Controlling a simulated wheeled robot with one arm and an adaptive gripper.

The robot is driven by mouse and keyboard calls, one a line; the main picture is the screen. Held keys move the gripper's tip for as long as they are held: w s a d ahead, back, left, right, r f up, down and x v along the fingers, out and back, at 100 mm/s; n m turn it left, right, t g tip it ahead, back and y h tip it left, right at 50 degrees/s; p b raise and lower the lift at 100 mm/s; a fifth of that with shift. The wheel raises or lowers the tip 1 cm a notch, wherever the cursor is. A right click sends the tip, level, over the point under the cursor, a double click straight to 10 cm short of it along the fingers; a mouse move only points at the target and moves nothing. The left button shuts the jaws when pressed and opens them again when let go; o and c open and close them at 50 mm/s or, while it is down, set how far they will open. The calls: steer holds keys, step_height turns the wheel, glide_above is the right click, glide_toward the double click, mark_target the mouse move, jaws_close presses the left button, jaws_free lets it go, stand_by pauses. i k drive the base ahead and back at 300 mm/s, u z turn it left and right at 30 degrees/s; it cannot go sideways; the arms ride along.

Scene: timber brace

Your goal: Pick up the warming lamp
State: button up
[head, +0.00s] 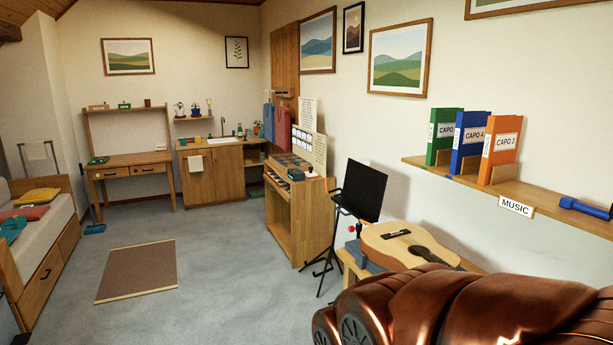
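I cannot make out a thing that is clearly the warming lamp in the head view. A blue cylinder with a wider end (585,208), shaped somewhat like a torch, lies on the wall shelf at the right. I cannot tell whether it is a lamp. A small upright item on the little shelf above the sink is too small to identify. My gripper is not in view. The lower right of the picture is covered, so what lies behind there is hidden.
The wall shelf (545,192) also bears green, blue and orange binders. Below are a guitar (408,245) on a bench and a black music stand (362,190). A wooden cabinet (300,222), sink unit, desk and bed line the room. The grey carpet (215,260) is mostly clear around a brown mat.

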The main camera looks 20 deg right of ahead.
mark_target(312, 174)
steer(key=i, duration=2.85)
steer(key=z, duration=0.5)
steer(key=i, duration=1.75)
steer(key=z, duration=0.5)
steer(key=i, duration=1.5)
steer(key=z, duration=0.1)
